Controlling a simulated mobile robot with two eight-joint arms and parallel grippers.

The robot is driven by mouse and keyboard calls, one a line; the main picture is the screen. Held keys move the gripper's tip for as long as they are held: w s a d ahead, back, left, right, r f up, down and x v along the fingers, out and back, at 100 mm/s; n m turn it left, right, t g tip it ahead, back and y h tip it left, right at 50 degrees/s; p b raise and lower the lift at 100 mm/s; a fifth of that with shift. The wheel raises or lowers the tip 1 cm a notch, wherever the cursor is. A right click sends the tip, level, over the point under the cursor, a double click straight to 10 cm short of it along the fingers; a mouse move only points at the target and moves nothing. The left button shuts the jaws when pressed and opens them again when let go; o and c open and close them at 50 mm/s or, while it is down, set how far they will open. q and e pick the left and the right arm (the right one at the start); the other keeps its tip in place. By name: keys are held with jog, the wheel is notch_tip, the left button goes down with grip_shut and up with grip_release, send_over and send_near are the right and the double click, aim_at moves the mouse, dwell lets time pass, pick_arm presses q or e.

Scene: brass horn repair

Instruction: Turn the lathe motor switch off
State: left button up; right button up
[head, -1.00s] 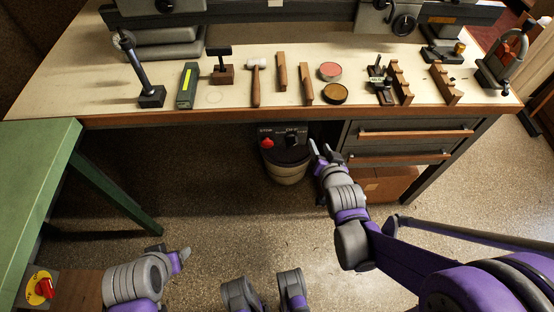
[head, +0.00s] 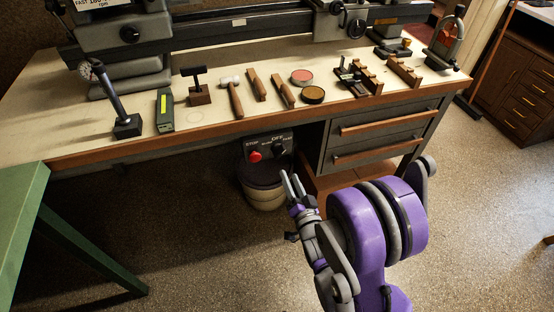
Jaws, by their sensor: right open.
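The lathe motor switch box (head: 266,138) is mounted under the front edge of the workbench. It has a red stop button (head: 255,156) on its left and a black rotary knob (head: 279,149) with an "OFF" mark above it. The knob's exact pointing direction is too small to read. My right gripper (head: 289,177) is open and empty, just below and slightly right of the knob in the picture. I see no contact with the switch. My left gripper is out of view.
A round bin (head: 263,188) stands under the switch box. A drawer unit (head: 376,134) is to the right, with a brown box beneath it. Tools lie on the workbench (head: 215,133) before the lathe (head: 255,35). A green table (head: 20,200) is at left. The floor is open.

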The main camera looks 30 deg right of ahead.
aim_at(280, 155)
jog(key=x, duration=1)
grip_shut()
